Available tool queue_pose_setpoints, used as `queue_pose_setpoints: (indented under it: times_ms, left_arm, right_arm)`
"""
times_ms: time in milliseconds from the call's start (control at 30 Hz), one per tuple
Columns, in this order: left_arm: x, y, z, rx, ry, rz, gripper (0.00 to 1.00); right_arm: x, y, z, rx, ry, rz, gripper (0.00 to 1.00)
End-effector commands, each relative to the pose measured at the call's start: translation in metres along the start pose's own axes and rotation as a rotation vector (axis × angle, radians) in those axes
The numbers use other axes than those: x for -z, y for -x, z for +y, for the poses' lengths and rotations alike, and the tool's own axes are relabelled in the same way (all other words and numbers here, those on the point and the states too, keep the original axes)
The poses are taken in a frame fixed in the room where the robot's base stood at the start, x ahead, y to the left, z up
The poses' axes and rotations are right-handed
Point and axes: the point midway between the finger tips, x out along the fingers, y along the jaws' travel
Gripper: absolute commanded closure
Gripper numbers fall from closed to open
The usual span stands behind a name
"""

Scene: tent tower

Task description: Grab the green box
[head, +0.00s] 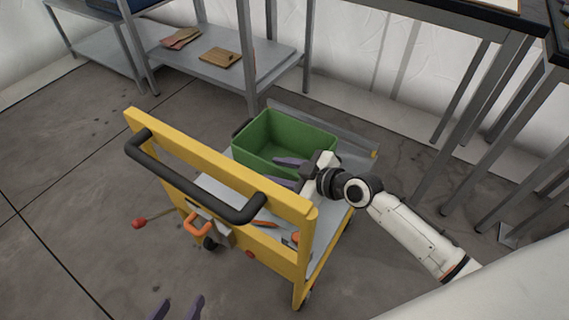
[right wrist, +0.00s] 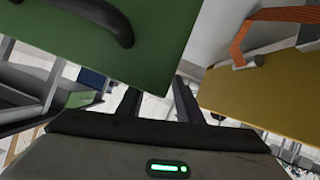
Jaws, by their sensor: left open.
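The green box (head: 285,133) is an open-topped bin on the cart's tray in the head view, with a dark handle at its left end. My right gripper (head: 283,172) is at its near right side, fingers apart. One finger appears over the box opening, the other on the near side. In the right wrist view, a green box wall (right wrist: 150,45) with a dark handle fills the upper left, close to the spread fingers (right wrist: 157,100). I cannot tell whether they touch. My left gripper (head: 176,308) is open and empty at the bottom edge, far from the box.
The yellow cart frame (head: 225,168) with a black push handle (head: 190,190) stands between my left gripper and the box. Orange-handled tools lie on the cart. A grey shelf (head: 225,68) stands behind, and table legs stand at right. Floor at left is clear.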

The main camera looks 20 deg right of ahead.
Motion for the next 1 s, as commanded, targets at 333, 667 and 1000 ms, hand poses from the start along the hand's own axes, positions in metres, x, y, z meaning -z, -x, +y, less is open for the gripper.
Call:
queue_pose_setpoints:
  times_ms: [333,667,1000]
  left_arm:
    - [-0.0022,-0.0024,0.0012,-0.005,-0.001,-0.012,0.49]
    - [-0.0025,-0.0026,0.0011,-0.005,0.0,-0.012,0.49]
    - [-0.0027,-0.0026,0.001,-0.004,0.0,-0.012,0.49]
  right_arm:
    - [0.0004,-0.0097,-0.0001,0.001,0.001,0.0,0.67]
    - [0.0002,-0.0094,0.0,0.0,0.002,-0.001,1.0]
    - [0.0011,-0.0092,0.0013,-0.002,0.005,0.001,1.0]
